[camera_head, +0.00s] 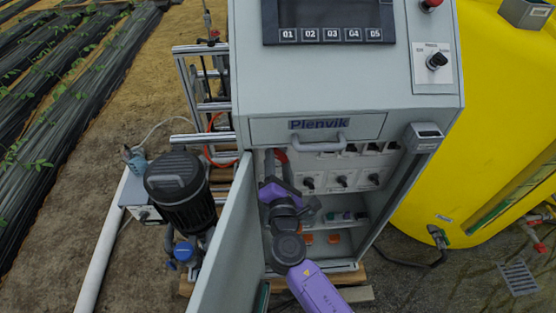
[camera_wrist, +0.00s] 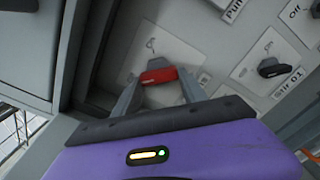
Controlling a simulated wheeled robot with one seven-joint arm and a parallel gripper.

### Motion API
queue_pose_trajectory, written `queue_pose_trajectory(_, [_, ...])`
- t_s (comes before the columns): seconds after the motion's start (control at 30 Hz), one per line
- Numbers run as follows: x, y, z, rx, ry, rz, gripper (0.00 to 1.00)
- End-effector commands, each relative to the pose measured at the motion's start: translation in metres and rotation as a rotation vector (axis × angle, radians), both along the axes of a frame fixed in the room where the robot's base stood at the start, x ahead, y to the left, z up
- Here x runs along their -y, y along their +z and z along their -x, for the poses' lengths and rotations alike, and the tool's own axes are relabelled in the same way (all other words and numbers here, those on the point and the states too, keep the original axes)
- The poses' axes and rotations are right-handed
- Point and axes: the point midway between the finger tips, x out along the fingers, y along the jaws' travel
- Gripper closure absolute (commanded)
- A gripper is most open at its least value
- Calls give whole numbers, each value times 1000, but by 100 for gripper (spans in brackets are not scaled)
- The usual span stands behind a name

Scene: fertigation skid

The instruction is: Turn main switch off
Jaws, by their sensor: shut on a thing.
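The main switch has a red handle (camera_wrist: 158,75) on a white plate (camera_wrist: 160,48) inside the open cabinet. In the wrist view my gripper (camera_wrist: 160,83) has one finger on each side of the red handle and is shut on it. The handle lies nearly level across the picture, slightly tilted. The plate's print is partly hidden and too small to read. In the head view my gripper (camera_head: 274,168) reaches into the cabinet's upper left, where a bit of red (camera_head: 281,156) shows beside it. My purple wrist hides much of that corner.
The grey cabinet (camera_head: 350,105) has its door (camera_head: 228,240) swung open close to my arm's left. A black knob (camera_wrist: 271,68) labelled Stir 01 sits right of the switch. Several knobs, including one (camera_head: 342,181), line the inner panel. A yellow tank (camera_head: 480,130) stands right.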

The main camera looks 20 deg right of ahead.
Motion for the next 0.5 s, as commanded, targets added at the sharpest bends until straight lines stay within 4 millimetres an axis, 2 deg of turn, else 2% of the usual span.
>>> queue_pose_trajectory(0.5, [0,-3,1,-26,1,68,91])
